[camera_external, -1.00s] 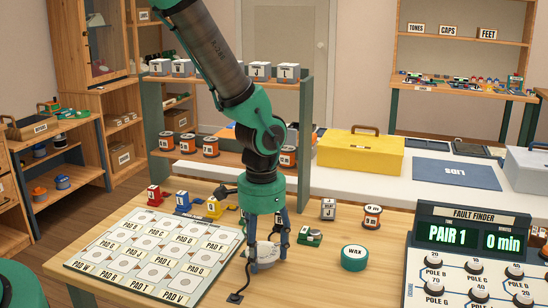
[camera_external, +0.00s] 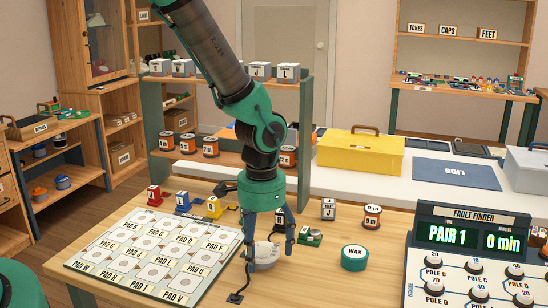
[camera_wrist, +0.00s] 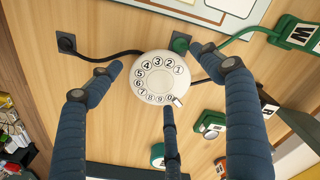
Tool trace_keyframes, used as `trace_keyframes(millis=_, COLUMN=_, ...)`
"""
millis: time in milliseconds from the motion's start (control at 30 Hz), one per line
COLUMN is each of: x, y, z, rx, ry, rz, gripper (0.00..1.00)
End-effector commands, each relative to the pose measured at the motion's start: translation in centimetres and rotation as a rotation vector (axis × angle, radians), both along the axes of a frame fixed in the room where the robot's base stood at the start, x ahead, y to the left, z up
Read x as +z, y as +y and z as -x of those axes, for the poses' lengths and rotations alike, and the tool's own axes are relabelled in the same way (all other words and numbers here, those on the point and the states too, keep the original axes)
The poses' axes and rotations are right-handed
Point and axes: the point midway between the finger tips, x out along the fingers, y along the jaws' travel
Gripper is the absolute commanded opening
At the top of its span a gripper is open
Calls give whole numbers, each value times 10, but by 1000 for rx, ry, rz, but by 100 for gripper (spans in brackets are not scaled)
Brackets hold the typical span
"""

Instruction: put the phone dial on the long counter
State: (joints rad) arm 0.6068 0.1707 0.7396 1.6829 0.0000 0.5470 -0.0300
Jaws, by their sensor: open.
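The phone dial (camera_external: 266,252) is a round cream disc with a ring of black digits. It sits on the wooden bench, and it also shows face-on in the wrist view (camera_wrist: 158,77). My gripper (camera_external: 269,256) points down over the dial with its fingers open and spread around it. In the wrist view two fingers are at its upper left and upper right, and one is at its lower edge. I cannot tell whether that lower finger touches the dial. A long pale counter (camera_external: 400,187) runs behind the bench.
A pad board (camera_external: 150,255) lies left of the dial. A green wax tin (camera_external: 354,258), a small green device (camera_external: 310,237) and a fault finder (camera_external: 468,250) stand to the right. A yellow toolbox (camera_external: 360,152) and a blue LIDS mat (camera_external: 455,174) occupy the counter. A black cable lies by the dial.

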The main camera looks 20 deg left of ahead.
Motion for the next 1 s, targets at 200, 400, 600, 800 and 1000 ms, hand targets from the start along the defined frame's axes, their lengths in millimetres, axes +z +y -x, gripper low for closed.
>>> trace_keyframes(millis=200, x=27, y=0, z=-1, rx=0, ry=-2, rz=1, gripper=79)
trace_keyframes(millis=400, x=60, y=-1, z=-1, rx=0, ry=-3, rz=2, gripper=79)
trace_keyframes(millis=600, x=91, y=0, z=0, rx=0, ry=-2, rz=1, gripper=79)
trace_keyframes(millis=800, x=110, y=0, z=0, rx=0, ry=-1, rz=1, gripper=79)
trace_keyframes(millis=1000, x=115, y=0, z=0, rx=0, ry=0, rz=0, gripper=79)
